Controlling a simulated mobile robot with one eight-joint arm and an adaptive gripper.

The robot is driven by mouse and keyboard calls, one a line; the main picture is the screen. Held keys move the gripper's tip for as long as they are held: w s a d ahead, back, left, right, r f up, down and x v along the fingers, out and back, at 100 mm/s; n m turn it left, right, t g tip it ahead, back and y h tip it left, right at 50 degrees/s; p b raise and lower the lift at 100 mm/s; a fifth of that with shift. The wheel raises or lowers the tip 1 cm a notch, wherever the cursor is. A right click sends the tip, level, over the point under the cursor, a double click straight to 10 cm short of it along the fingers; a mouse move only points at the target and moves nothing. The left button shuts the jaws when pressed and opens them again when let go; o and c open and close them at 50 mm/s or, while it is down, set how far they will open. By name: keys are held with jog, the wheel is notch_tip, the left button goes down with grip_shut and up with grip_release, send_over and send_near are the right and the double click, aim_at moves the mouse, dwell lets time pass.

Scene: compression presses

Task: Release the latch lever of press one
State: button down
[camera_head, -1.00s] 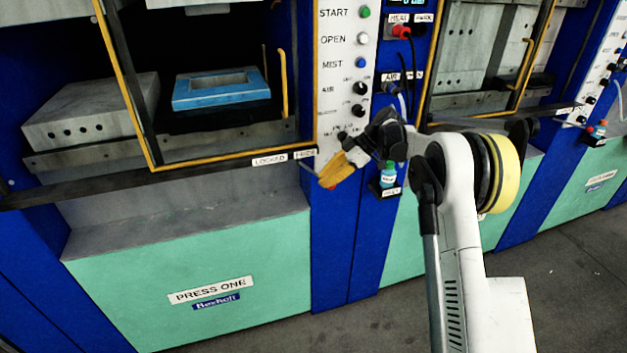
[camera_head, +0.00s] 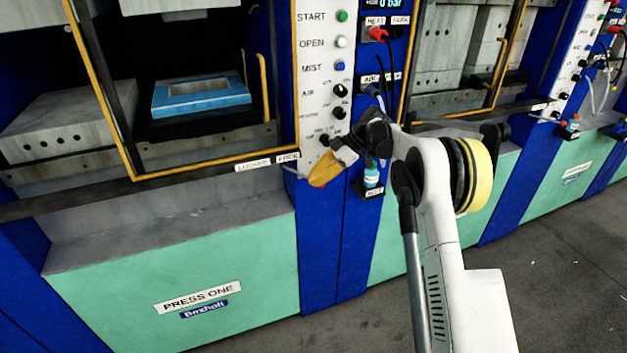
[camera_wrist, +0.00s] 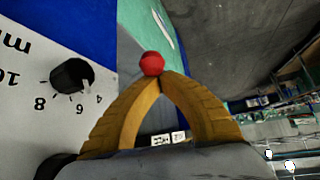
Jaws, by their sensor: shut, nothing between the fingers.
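Press one (camera_head: 175,262) has a green front with a name plate, on the left of the head view. Its labels, which seem to read LOCKED and FREE (camera_head: 288,157), sit at the lower right corner of the yellow-edged guard frame. My gripper (camera_head: 315,184) is just right of and below these labels, its yellow fingers pointing down-left. In the wrist view the fingers (camera_wrist: 158,76) are shut and empty. A red ball knob (camera_wrist: 152,64), apparently the latch lever's, shows right at the fingertips; I cannot tell if they touch. The lever's shaft is mostly hidden.
The white control panel (camera_head: 318,50), with buttons and dials, stands just above my gripper. A small blue bottle (camera_head: 371,176) on a black holder is close to its right. Another press (camera_head: 520,180) stands farther right. The grey floor (camera_head: 560,290) in front is clear.

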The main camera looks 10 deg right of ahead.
jog(key=v, duration=1.2)
jog(key=shift+r, duration=0.1)
jog(key=s+a+r+m+t+h, duration=0.1)
jog(key=s+a+r+m+h, duration=0.3)
jog(key=s, duration=0.6)
jog(key=s+r+m+t+h, duration=0.1)
jog(key=s+r+m+t, duration=0.1)
jog(key=s+r+m, duration=0.6)
jog(key=s+f+m+t+h, duration=0.1)
jog(key=s+f, duration=0.2)
jog(key=s, duration=0.4)
jog(key=s+d+f+m+t+h, duration=0.1)
jog(key=s+f+m, duration=0.1)
jog(key=s, duration=0.6)
jog(key=s+f+m+t+h, duration=0.1)
jog(key=s+f+m, duration=0.1)
jog(key=s+f, duration=0.3)
jog(key=s, duration=0.3)
jog(key=shift+s+d+h, duration=0.15)
jog(key=shift+s+h, duration=0.05)
jog(key=shift+h, duration=0.1)
